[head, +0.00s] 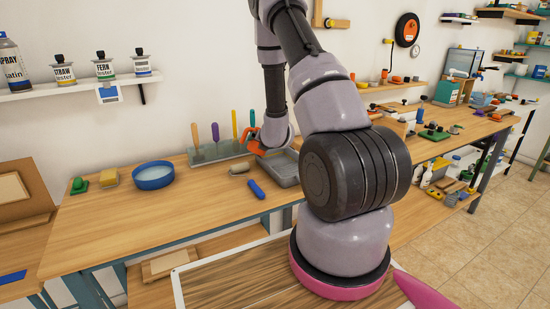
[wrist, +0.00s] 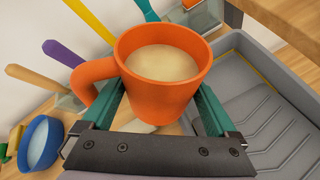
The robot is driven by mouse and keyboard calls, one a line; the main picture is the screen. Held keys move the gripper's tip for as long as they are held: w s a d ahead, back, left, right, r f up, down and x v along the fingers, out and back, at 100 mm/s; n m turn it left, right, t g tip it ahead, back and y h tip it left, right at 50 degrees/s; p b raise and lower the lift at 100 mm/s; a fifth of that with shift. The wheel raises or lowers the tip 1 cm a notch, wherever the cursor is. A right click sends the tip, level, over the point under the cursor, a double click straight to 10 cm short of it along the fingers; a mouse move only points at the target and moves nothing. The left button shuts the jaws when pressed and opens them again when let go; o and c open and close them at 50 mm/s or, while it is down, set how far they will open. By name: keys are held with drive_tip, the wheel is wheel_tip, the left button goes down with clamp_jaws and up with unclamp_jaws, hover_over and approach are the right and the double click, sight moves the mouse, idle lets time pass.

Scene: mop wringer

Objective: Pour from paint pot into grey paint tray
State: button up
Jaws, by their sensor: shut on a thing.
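The orange paint pot (wrist: 155,98) has a handle on its left and holds cream-coloured paint (wrist: 161,62) below its rim. My gripper (wrist: 160,108) is shut on it, one teal finger on each side. In the head view the pot (head: 250,138) shows only in part, behind my wrist. The grey paint tray (wrist: 285,125) lies to the right of the pot in the wrist view, with a ribbed slope and no paint visible on the part in view. In the head view the tray (head: 285,172) sits on the bench, partly hidden by my arm. No paint is seen flowing.
A rack with several coloured handles (head: 215,133) stands behind the pot. A blue bowl (head: 153,175), a yellow sponge (head: 109,178) and a green item (head: 78,185) lie at the left. A blue cylinder (head: 256,190) lies in front of the tray. The bench front (head: 130,215) is clear.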

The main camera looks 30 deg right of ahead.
drive_tip(key=shift+d+r+m+y+p, duration=0.1)
drive_tip(key=shift+d+m+y+p, duration=0.45)
drive_tip(key=shift+p, duration=0.75)
drive_tip(key=shift+d+r+p, duration=0.15)
drive_tip(key=shift+r+p, duration=0.1)
drive_tip(key=shift+p, duration=0.5)
drive_tip(key=shift+d+r+m+y, duration=0.1)
drive_tip(key=shift+r+m+y, duration=0.1)
drive_tip(key=shift+m+y, duration=0.25)
idle(0.7)
drive_tip(key=shift+f+m+y, duration=0.3)
drive_tip(key=shift+m+y, duration=0.2)
idle(2.1)
drive_tip(key=shift+d+r+m+y, duration=0.15)
drive_tip(key=shift+r+m+y, duration=0.15)
drive_tip(key=shift+r+y, duration=0.1)
idle(1.8)
